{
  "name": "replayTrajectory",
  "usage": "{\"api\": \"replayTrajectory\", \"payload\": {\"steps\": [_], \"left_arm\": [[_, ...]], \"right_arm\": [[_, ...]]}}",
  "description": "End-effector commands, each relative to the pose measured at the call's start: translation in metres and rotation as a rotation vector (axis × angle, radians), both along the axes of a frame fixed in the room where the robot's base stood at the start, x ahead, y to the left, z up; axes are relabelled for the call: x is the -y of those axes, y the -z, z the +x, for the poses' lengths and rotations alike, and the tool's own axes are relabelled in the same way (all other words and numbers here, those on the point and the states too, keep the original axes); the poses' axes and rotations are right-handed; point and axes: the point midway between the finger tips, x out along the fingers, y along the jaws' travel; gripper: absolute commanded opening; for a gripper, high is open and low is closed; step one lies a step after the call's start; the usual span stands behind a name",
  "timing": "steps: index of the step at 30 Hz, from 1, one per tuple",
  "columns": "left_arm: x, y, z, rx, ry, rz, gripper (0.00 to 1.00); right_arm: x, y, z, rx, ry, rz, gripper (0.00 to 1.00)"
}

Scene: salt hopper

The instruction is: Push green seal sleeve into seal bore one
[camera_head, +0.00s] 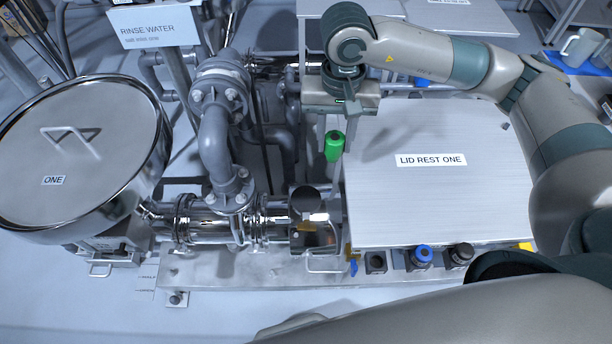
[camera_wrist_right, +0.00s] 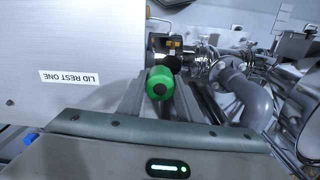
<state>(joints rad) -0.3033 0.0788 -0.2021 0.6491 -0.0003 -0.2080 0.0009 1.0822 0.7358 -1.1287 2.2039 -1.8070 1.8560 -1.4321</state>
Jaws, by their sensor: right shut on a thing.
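The green seal sleeve (camera_head: 334,146) is a short bright green cylinder with a dark centre at its near end in the right wrist view (camera_wrist_right: 160,84). My right gripper (camera_head: 343,118) is shut on it and holds it in the air, left of the lid rest plate's edge. In the wrist view the sleeve sits between the two fingers. A steel housing (camera_head: 316,238) with a dark round disc (camera_head: 306,199) stands below it in the head view, apart from the sleeve. I cannot tell which opening is seal bore one. My left gripper is not in view.
The flat plate labelled LID REST ONE (camera_head: 440,205) lies right of the sleeve. Grey pipework (camera_head: 214,140) and a lidded steel vessel marked ONE (camera_head: 80,150) stand left. Small blue and black parts (camera_head: 420,256) sit along the plate's front edge.

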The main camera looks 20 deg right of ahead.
Motion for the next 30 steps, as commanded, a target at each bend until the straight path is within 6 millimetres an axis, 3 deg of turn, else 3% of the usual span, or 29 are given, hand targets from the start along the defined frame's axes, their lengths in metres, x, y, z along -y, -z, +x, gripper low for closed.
{"api": "replayTrajectory", "payload": {"steps": [15, 30], "left_arm": [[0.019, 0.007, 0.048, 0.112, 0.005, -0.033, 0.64], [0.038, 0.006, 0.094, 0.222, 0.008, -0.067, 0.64]], "right_arm": [[-0.021, 0.070, 0.048, -0.002, 1.062, -0.001, 0.00], [-0.031, 0.149, 0.081, -0.004, 2.126, -0.005, 0.00]]}}
